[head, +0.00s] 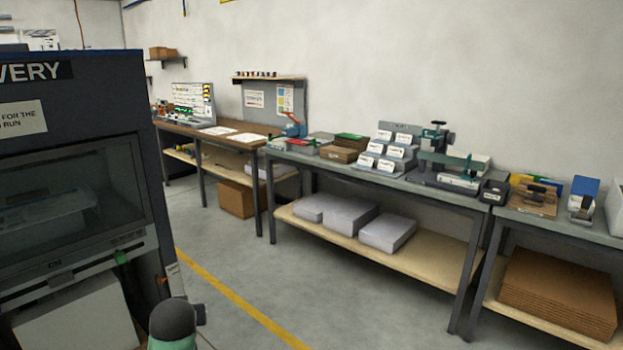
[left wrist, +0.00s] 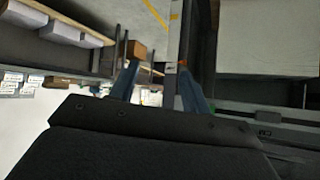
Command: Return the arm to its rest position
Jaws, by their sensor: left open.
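My left gripper (left wrist: 158,68) shows in the left wrist view, its two blue fingers spread apart. It is open, and I see nothing held between the fingers. The big dark body of the wrist fills the bottom of that view. In the head view a rounded dark and green part of my arm (head: 173,322) shows at the bottom, left of the middle, close to the dark machine. The fingers cannot be made out in the head view. My right gripper is in neither view.
A tall dark machine (head: 70,120) with a glass window stands close on the left. A grey workbench (head: 400,184) with card holders and tools runs along the wall. Open grey floor (head: 330,290) with a yellow line (head: 235,300) lies between them.

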